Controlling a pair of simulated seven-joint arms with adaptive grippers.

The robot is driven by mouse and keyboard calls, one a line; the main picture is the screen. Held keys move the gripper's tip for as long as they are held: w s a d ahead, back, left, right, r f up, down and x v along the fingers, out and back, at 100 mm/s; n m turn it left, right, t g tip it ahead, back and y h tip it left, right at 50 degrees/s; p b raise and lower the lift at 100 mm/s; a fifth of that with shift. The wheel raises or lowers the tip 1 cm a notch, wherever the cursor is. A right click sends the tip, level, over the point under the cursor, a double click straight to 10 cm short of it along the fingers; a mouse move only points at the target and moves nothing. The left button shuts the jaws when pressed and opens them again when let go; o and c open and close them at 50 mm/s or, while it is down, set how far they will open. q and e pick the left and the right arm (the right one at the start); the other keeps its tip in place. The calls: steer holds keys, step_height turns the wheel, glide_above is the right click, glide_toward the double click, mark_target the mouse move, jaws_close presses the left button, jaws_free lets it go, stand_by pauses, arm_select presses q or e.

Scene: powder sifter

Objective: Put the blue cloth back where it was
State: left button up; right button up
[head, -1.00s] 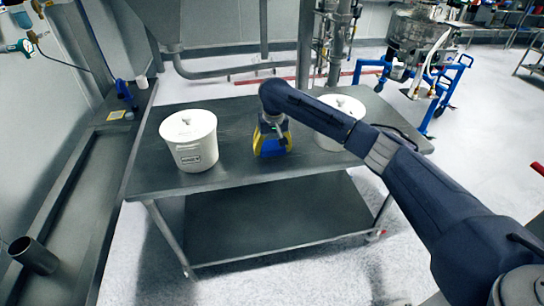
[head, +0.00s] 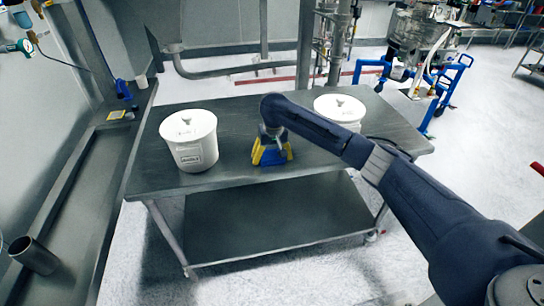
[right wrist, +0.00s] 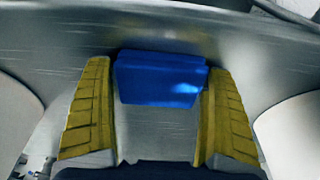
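The blue cloth (right wrist: 160,78) looks like a folded pad over the steel table. In the right wrist view it lies between the tips of my two yellow finger pads, with their inner edges close to its sides. My right gripper (right wrist: 160,85) is open around it; I cannot tell whether either pad touches it. In the head view my right gripper (head: 272,160) is low over the table's middle, between two white buckets, with a little blue of the cloth (head: 271,157) showing between its fingers. My left gripper is not in view.
A second white bucket (head: 340,107) stands at the right, partly behind my right arm. A long steel bench (head: 85,190) with a small yellow item (head: 117,115) runs along the left wall.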

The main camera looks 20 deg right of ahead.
mark_target(273, 158)
steer(key=shift+o, duration=0.8)
steer(key=shift+r, duration=0.25)
step_height(273, 158, up, 12)
steer(key=s, duration=0.1)
steer(key=shift+s, duration=0.4)
